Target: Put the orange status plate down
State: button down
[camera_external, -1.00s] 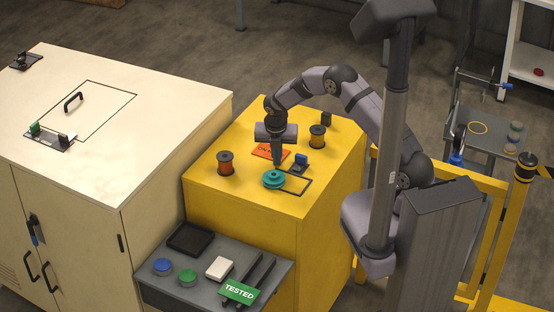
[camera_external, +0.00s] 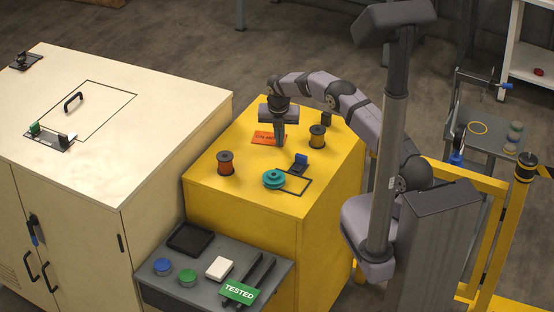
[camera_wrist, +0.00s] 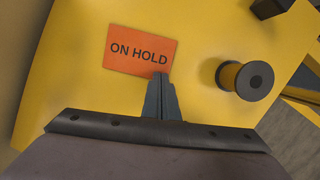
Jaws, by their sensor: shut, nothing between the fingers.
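The orange status plate (camera_external: 264,138) lies on top of the yellow cabinet (camera_external: 225,196), toward its back. In the wrist view the plate (camera_wrist: 140,50) shows the words ON HOLD and looks flat. My gripper (camera_external: 280,144) points down at the right edge of the plate. In the wrist view my gripper's fingers (camera_wrist: 161,78) are shut together with nothing between them, and their tips are at the plate's lower right corner. I cannot tell whether the tips touch the plate.
A dark-yellow spool (camera_external: 317,137) stands right of the plate and a copper spool (camera_external: 225,163) stands left of it. A teal rotor (camera_external: 273,180) and a blue-topped fixture (camera_external: 300,163) stand in front. A green TESTED plate (camera_external: 238,291) rests on the grey shelf (camera_external: 205,291).

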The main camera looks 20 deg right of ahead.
jog(key=shift+w+d+b, duration=0.15)
jog(key=shift+w+d, duration=0.1)
jog(key=shift+w, duration=0.2)
jog(key=shift+w+d+b, duration=0.15)
jog(key=shift+w+d, duration=0.05)
jog(key=shift+w, duration=0.25)
jog(key=p+v, duration=0.7)
jog(key=v, duration=0.3)
jog(key=s+d+r+m+g, duration=0.1)
jog(key=s+d+r+m, duration=0.35)
jog(key=s+m, duration=0.3)
jog(key=s+d+r+m, duration=0.4)
jog(key=s+d+m, duration=0.2)
jog(key=s+m, duration=0.15)
jog(key=s+d+m, duration=0.2)
jog(key=s+m, duration=0.6)
jog(key=s, duration=0.3)
jog(key=s+d+f+m+g+y, duration=0.1)
jog(key=s+d+m, duration=0.2)
jog(key=s+m, duration=0.5)
jog(key=s, duration=0.3)
jog(key=shift+d+g, duration=0.3)
jog(key=shift+d, duration=0.05)
